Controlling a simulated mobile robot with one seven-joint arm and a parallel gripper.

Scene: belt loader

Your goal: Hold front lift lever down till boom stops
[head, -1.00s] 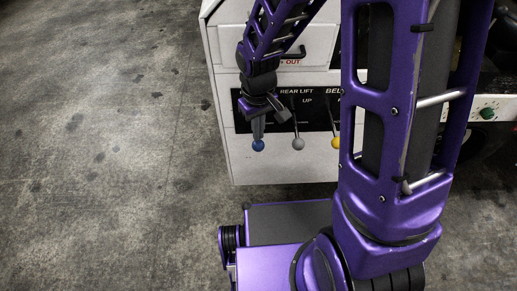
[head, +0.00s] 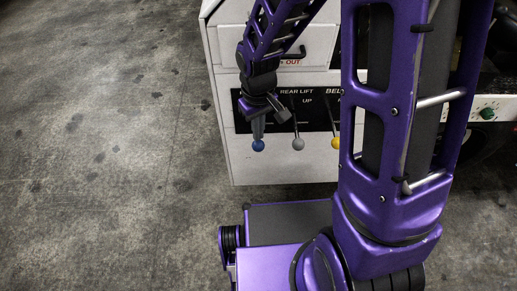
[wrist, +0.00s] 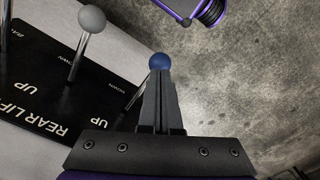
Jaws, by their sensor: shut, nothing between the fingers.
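The lever with the blue knob (head: 258,145) stands at the left end of the black control panel, left of the REAR LIFT lever. Its own label is hidden behind my arm in the head view. My gripper (head: 258,131) is shut and empty, with its fingertips right at this knob from above. In the wrist view the blue knob (wrist: 160,62) shows just past the shut fingertips (wrist: 159,78), and part of its shaft shows at their left. I cannot tell whether the fingers press on the lever.
The grey-knobbed REAR LIFT lever (head: 298,143) is close on the right, marked UP; it also shows in the wrist view (wrist: 92,19). A yellow-knobbed lever (head: 335,142) stands further right, partly behind my arm. The concrete floor (head: 100,150) on the left is clear. The boom is not identifiable.

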